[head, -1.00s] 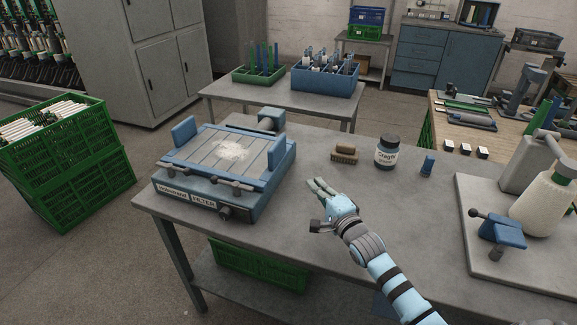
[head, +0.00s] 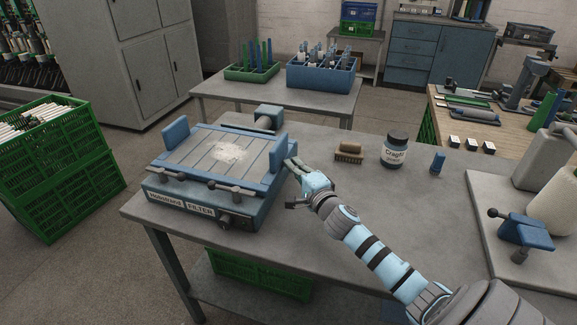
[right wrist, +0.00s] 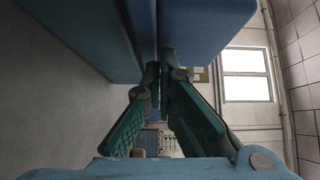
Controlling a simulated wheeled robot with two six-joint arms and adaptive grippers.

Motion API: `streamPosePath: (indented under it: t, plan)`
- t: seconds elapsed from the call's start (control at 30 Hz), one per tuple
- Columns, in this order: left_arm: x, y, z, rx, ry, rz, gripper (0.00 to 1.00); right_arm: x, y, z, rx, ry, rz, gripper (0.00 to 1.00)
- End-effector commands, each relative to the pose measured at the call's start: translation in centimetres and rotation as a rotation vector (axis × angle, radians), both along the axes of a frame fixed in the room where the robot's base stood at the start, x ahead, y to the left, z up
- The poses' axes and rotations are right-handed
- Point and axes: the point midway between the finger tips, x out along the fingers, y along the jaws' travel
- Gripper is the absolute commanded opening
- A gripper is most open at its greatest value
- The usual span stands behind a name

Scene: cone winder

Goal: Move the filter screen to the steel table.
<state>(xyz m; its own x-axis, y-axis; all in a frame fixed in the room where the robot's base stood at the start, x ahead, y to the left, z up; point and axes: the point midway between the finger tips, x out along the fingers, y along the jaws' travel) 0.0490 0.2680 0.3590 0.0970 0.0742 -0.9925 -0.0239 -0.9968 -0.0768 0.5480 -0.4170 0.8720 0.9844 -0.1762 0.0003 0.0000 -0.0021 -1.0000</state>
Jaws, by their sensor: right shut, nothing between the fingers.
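The filter screen (head: 205,150) is a grey slatted panel with a patch of white lint on it. It lies in the blue filter box (head: 165,198), between a blue upright plate (head: 175,137) at its left and another (head: 279,155) at its right. The box stands on a grey table (head: 320,215). My right gripper (head: 291,165) is shut and empty, its fingertips close beside the right plate. In the right wrist view its fingertips (right wrist: 160,68) are close to blue surfaces (right wrist: 205,25); I cannot tell whether they touch. My left gripper is not in view.
A brush (head: 348,152), a dark jar (head: 394,150) and a small blue piece (head: 437,163) stand behind and right of my gripper. A second grey table (head: 225,100) behind holds a green tray (head: 250,72) and a blue crate (head: 320,75). Green crates (head: 60,185) stand at left.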

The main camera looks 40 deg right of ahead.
Motion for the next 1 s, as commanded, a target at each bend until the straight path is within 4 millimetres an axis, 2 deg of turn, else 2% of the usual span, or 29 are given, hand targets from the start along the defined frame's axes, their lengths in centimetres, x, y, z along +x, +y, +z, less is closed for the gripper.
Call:
streamPosePath:
  t: [0.17,0.4,0.5,1.0]
  plan:
    - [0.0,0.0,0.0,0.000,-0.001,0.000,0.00,0.1,-0.1,0.0,0.003,-0.001,-0.006,0.00]
    - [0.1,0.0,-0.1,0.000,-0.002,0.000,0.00,3.5,2.3,-0.1,0.008,-0.002,-0.004,0.00]
    - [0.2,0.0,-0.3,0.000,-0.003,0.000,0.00,4.4,3.0,-0.1,0.006,-0.002,-0.001,0.00]
    - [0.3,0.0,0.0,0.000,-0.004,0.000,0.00,4.4,3.0,0.0,0.002,0.001,0.002,0.00]
